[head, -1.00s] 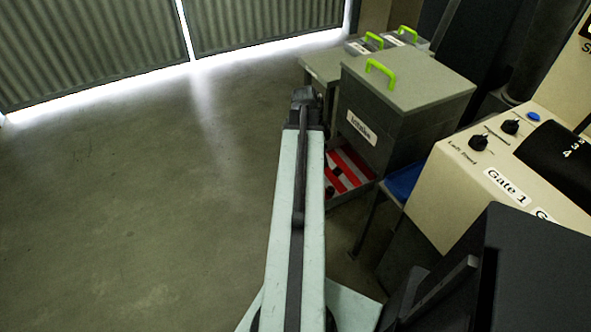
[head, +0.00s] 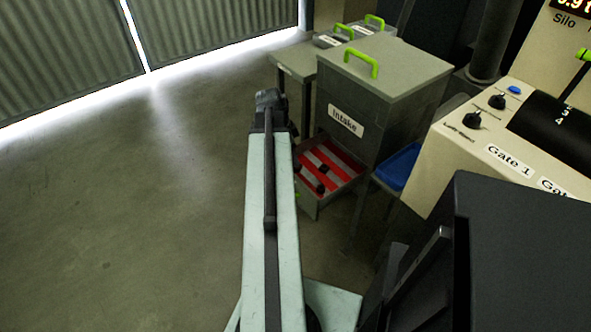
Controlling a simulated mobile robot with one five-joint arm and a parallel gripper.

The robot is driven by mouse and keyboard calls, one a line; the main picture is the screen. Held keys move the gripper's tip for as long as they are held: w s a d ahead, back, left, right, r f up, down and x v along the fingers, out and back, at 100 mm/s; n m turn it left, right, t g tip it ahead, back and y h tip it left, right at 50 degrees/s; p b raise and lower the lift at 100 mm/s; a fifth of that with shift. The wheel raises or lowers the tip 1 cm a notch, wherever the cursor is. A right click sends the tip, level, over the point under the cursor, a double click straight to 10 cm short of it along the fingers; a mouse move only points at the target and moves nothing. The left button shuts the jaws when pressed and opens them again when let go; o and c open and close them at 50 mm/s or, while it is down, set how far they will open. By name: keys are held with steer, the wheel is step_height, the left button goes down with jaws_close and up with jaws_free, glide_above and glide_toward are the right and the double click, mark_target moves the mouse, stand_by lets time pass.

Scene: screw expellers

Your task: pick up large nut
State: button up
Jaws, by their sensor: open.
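I cannot make out a large nut for certain. An open drawer (head: 347,180) with a red and white lined inside sticks out under the grey Intake cabinet (head: 388,112). A small black piece (head: 322,169) lies in the drawer, too small to identify. A dark, longer shape (head: 311,178) shows at the drawer's left side, partly behind my arm, and I cannot tell what it is. My pale arm reaches forward to a dark joint left of the drawer. My gripper's fingers do not show; they seem hidden beyond the arm.
A control console (head: 480,135) with knobs and a Gate 1 label stands at the right. A blue tray or seat (head: 398,167) is between it and the cabinet. A low table (head: 292,65) stands behind the cabinet. Open concrete floor (head: 110,230) lies to the left.

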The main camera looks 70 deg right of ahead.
steer(key=b+x, duration=0.4)
steer(key=shift+f, duration=0.45)
steer(key=shift+r, duration=0.15)
steer(key=shift+c, duration=0.4)
steer(key=shift+s, duration=0.1)
jaws_close()
step_height(320, 180, up, 10)
steer(key=p, duration=1)
steer(key=shift+r+p, duration=0.2)
steer(key=shift+p, duration=0.15)
